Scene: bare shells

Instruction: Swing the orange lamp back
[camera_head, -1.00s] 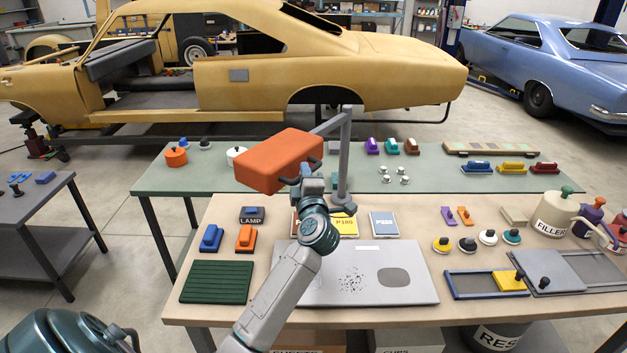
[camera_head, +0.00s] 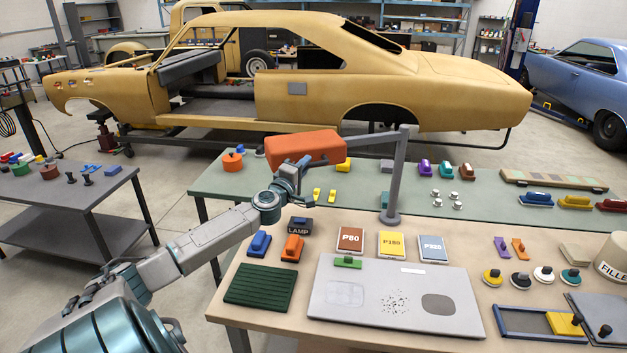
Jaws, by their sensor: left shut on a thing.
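The orange lamp (camera_head: 305,148) is a box-shaped head on a grey jointed arm (camera_head: 360,140) that reaches left from a grey upright post (camera_head: 394,178). The post stands near the back edge of the front bench. The lamp head hangs over the green bench, left of the post. My left gripper (camera_head: 289,178) is at the lamp's near lower side and shut on it; its fingertips are partly hidden there. A block labelled LAMP (camera_head: 299,226) sits on the front bench below. My right gripper is out of view.
The front bench holds a grey panel (camera_head: 380,322), sanding pads P80 (camera_head: 350,240), P180 and P320, and sanding blocks. The green bench (camera_head: 240,190) behind carries small coloured items. A yellow car shell (camera_head: 330,95) stands beyond.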

